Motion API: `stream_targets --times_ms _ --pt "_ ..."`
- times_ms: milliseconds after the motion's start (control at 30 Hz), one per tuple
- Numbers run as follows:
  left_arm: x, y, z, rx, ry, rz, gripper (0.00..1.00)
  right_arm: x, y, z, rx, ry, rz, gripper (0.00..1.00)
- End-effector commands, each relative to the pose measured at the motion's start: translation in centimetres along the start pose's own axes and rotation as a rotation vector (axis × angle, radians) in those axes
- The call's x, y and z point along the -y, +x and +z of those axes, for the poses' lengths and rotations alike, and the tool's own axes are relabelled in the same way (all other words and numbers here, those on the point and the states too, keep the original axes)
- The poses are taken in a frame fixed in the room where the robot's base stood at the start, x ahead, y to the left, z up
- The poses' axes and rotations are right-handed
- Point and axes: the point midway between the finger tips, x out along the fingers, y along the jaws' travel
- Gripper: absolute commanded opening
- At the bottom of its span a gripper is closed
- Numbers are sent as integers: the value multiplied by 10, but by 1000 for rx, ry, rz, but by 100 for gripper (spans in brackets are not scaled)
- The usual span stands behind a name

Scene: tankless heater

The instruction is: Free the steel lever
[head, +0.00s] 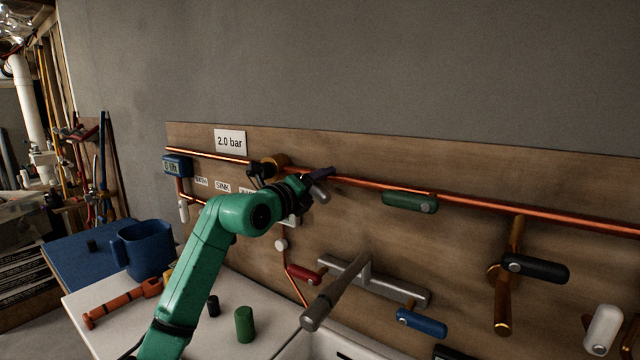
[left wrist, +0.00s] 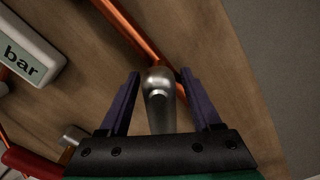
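The steel lever (left wrist: 160,105) is a short grey handle with a rounded head. In the left wrist view it lies between my left gripper's (left wrist: 163,100) two dark purple fingers, with a gap on each side. In the head view my left gripper (head: 317,178) is up at the copper pipe on the wooden board, and a grey end of the lever (head: 320,194) shows just below the fingers. The rest of the lever is hidden behind the gripper there. The fingers are apart and not closed on it. My right gripper is not in view.
A copper pipe (head: 470,203) runs along the wooden board (head: 590,190). Green (head: 408,202), red (head: 305,275), blue (head: 421,322), black (head: 535,268) and white (head: 602,330) handles stick out. A grey spout (head: 336,292) juts forward. A blue mug (head: 146,248) stands left.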

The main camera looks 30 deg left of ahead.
Motion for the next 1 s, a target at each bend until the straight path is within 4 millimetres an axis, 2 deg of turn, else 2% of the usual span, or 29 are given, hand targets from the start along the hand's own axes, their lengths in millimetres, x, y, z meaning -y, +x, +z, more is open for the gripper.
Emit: stream_targets --times_ms 200,333,467,800,900,1000 --pt "0 -1 0 0 1 0 65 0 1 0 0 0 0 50" --pt "-3 -14 -1 2 3 -2 65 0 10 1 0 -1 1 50" --pt "-6 -42 -3 3 5 -1 65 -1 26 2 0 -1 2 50" --pt "-6 -127 -3 3 3 1 65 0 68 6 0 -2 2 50" --pt "-3 -141 -2 1 2 1 65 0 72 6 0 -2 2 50" --pt "-1 -146 0 1 1 0 65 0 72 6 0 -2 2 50"
